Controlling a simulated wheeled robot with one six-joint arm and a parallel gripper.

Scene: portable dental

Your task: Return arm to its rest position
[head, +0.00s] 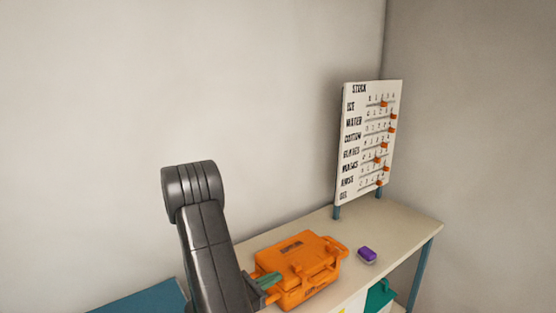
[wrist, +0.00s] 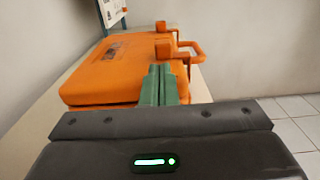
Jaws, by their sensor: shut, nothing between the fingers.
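My gripper (wrist: 159,86) shows in the wrist view as two green fingers pressed together, with nothing between them. In the head view its green fingers (head: 268,281) show just right of my dark grey arm, in front of the left part of the orange case (head: 300,262). The case is closed and lies on the table. In the wrist view the case (wrist: 105,72) is beyond and left of the fingertips. I cannot tell whether the fingers touch it. My arm hides part of the table.
A pale table (head: 400,228) stands along the wall. A small purple object (head: 367,255) lies right of the case. A white stock board (head: 368,145) with orange sliders stands at the back. A teal bin (head: 380,296) is below. Tiled floor (wrist: 290,112) is clear at right.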

